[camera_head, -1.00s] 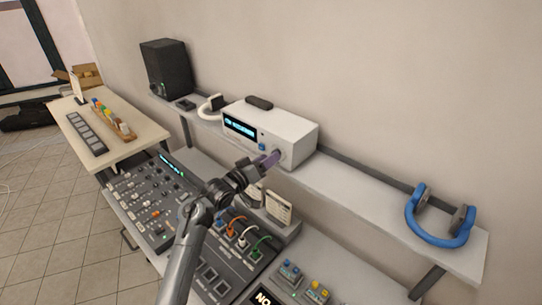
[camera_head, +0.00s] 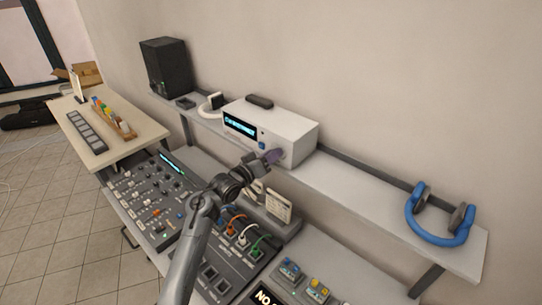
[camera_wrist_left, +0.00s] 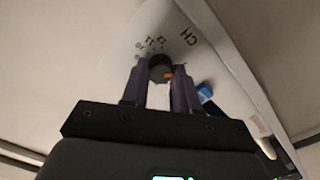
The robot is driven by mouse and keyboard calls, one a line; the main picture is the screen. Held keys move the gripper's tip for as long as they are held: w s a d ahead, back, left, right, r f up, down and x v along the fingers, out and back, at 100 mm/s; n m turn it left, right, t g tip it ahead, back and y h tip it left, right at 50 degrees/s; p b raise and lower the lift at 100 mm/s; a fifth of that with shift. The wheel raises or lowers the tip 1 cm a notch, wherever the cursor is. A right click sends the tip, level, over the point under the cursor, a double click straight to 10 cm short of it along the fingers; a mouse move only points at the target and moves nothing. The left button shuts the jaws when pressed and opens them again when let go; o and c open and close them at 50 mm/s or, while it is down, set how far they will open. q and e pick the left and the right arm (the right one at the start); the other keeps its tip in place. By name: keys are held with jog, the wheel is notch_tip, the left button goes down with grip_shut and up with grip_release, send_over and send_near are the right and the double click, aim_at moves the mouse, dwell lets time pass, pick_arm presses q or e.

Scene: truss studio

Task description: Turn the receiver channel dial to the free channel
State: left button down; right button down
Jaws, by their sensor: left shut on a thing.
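The white receiver box (camera_head: 292,128) stands on the wall shelf, its lit blue display (camera_head: 240,126) facing front; the display text is too small to read. My left gripper (camera_head: 274,156) is at the right part of the receiver's front and hides the dial in the head view. In the left wrist view the dark round channel dial (camera_wrist_left: 160,68) with an orange mark sits between the two purple fingers of my left gripper (camera_wrist_left: 160,84), which are shut on it. Tick marks and the letters CH show on the white panel beside it. My right gripper is in neither view.
A mixing console (camera_head: 150,205) and a patch panel with coloured cables (camera_head: 240,236) lie below the shelf.

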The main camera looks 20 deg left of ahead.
pick_arm(q)
jog(key=shift+m, duration=0.3)
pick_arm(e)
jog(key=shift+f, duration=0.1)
pick_arm(q)
jog(key=shift+s+d+f+m+b, duration=0.15)
jog(key=shift+m+b, duration=4.05)
jog(key=shift+m, duration=4.35)
jog(key=shift+w+f+m+b, duration=0.1)
jog(key=shift+m+b, duration=4.05)
jog(key=shift+m, duration=4.4)
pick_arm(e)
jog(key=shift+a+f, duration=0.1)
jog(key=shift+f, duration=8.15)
